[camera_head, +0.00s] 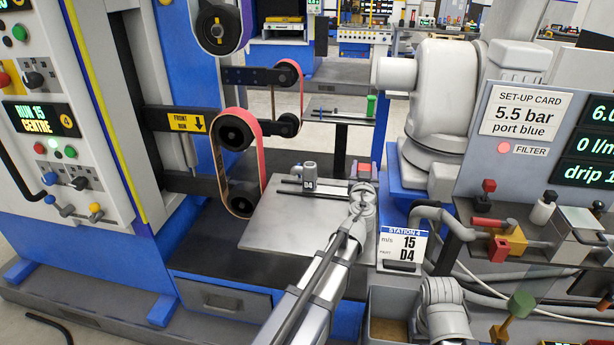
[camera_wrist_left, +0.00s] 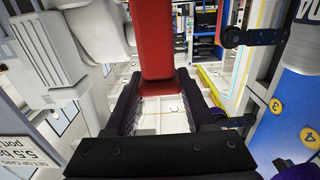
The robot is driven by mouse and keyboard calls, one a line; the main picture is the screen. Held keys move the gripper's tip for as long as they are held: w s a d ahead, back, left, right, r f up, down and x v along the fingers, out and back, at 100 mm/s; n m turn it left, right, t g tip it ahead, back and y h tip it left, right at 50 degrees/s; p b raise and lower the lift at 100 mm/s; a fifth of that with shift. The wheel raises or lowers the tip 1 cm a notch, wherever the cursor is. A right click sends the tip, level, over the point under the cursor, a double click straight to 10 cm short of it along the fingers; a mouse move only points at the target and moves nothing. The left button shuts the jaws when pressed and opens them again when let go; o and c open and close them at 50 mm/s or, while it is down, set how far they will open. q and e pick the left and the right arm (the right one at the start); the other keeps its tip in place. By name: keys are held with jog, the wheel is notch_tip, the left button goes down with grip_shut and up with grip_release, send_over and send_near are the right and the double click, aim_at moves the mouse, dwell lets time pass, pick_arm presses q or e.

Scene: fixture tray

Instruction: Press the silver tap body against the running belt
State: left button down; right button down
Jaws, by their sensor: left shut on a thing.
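My left gripper (camera_head: 362,196) is over the right edge of the grey plate, small and seen from behind. In the left wrist view its two black fingers (camera_wrist_left: 160,112) are shut on a red part (camera_wrist_left: 157,45) that sticks out ahead of them. A small pinkish-red block top (camera_head: 364,170) shows just past the gripper in the head view. A silver-grey upright body (camera_head: 309,170) with a D4 tag stands on the plate, left of the gripper and apart from it. The pink belt (camera_head: 263,160) loops round black rollers further left, clear of the gripper. My right gripper is out of view.
The grey plate (camera_head: 285,228) is mostly bare.

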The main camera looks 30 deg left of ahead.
pick_arm(q)
jog(key=shift+c, duration=0.8)
grip_release()
jog(key=shift+s, duration=0.1)
jog(key=v, duration=0.7)
jog(key=shift+s, duration=0.3)
jog(key=shift+d, duration=0.1)
